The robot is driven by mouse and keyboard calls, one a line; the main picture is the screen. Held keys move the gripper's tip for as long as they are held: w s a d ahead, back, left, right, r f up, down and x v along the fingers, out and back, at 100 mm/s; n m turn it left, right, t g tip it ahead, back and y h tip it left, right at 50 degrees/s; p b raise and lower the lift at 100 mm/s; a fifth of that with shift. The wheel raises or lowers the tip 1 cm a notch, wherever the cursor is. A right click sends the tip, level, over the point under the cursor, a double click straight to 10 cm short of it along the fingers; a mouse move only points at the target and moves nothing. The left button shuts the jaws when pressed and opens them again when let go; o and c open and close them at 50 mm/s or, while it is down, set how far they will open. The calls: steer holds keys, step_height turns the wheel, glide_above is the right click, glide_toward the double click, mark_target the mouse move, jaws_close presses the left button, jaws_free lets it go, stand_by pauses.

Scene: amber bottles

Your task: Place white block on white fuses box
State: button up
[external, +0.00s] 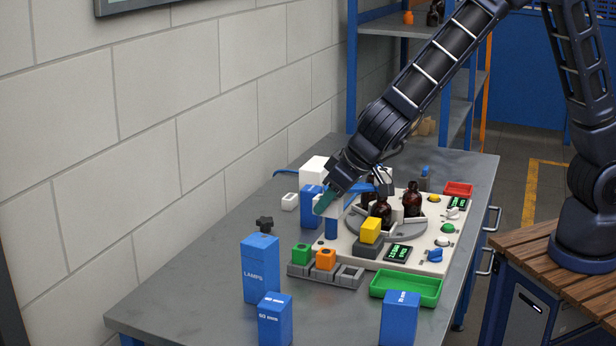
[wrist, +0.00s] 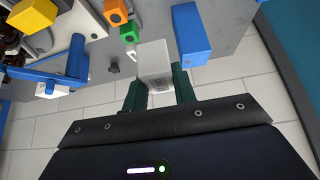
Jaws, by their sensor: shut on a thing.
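A small white piece (external: 289,201) with a darker top sits on the table left of my gripper.
A blue box (external: 312,203) and a blue cylinder (external: 331,228) are close to my gripper. Amber bottles (external: 413,198) stand on the panel's round plate. The blue lamps box (external: 260,268), green block (external: 301,253), orange block (external: 325,259) and green tray (external: 406,288) are in front. The left table strip is mostly clear.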

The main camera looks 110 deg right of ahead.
steer(key=d+r+m+g+h, duration=0.1)
steer(key=d+r+m, duration=0.1)
steer(key=d, duration=1.4)
step_height(320, 180, up, 6)
steer(key=m+g, duration=0.3)
steer(key=m, duration=0.3)
glide_above(314, 161)
steer(key=a, duration=0.2)
steer(key=shift+h, duration=0.3)
step_height(314, 161, down, 20)
steer(key=shift+a+r, duration=0.1)
steer(key=o, duration=0.9)
steer(key=shift+c, duration=0.2)
steer(key=shift+o, duration=0.7)
